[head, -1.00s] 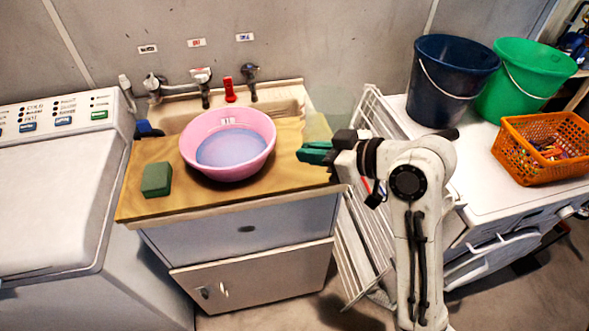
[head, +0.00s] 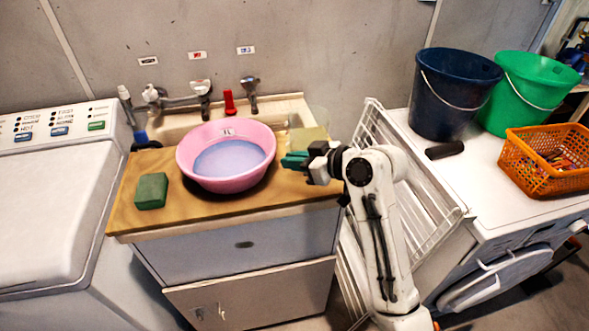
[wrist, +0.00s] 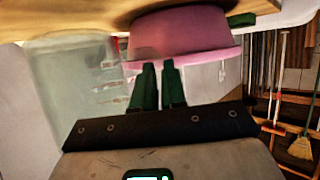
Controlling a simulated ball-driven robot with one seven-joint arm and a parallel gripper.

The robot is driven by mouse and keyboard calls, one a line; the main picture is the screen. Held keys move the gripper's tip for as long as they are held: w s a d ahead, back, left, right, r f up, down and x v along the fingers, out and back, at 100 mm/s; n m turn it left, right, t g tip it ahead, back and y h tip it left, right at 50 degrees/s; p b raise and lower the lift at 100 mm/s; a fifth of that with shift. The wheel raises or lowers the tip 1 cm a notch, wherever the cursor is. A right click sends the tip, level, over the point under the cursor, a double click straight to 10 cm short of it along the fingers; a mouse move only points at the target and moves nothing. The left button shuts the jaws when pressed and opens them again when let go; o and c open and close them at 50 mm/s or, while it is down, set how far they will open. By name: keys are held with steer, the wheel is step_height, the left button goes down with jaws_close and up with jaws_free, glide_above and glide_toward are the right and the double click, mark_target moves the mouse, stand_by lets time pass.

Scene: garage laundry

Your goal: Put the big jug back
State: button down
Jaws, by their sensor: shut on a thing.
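The big jug (head: 309,137) is a faint, see-through vessel at the right end of the wooden counter, just beyond my gripper and right of the pink basin. In the wrist view, the jug (wrist: 72,85) fills the left side, with measuring marks near my fingers. My gripper (head: 289,160) has green fingers, shut on the jug; they also show in the wrist view (wrist: 157,68). The exact grip point is hard to make out. I cannot tell whether the jug's base touches the counter.
The pink basin (head: 226,183) holds bluish water, close left of my gripper. A green sponge (head: 151,190) lies on the wooden counter (head: 125,210). A white drying rack (head: 365,140) stands right. Buckets (head: 440,100) (head: 525,95) and an orange basket (head: 540,185) occupy the right machine.

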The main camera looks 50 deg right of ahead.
steer(key=shift+f, duration=1.4)
steer(key=shift+f, duration=0.1)
steer(key=c, duration=1.2)
jaws_free()
steer(key=shift+s, duration=0.1)
steer(key=shift+r+p, duration=0.25)
steer(key=shift+p, duration=0.05)
steer(key=b+v, duration=0.1)
steer(key=v, duration=1.1)
steer(key=s+a+f+m+g, duration=0.1)
steer(key=s+a+f+g, duration=0.15)
steer(key=a+f, duration=0.4)
steer(key=s+a+f+m+g, duration=0.15)
steer(key=a+f+g, duration=0.25)
steer(key=f, duration=0.5)
steer(key=s+a+f+g+h, duration=0.1)
steer(key=s+f+g, duration=0.1)
steer(key=s, duration=0.2)
steer(key=s+a+f+g, duration=0.1)
steer(key=s+f+g, duration=0.1)
steer(key=s+f, duration=0.1)
steer(key=s+a+f+g+h, duration=0.1)
steer(key=s+f+g, duration=0.1)
steer(key=s, duration=0.4)
steer(key=shift+a+f+h, duration=0.25)
steer(key=shift+f+h, duration=0.05)
steer(key=shift+f, duration=0.1)
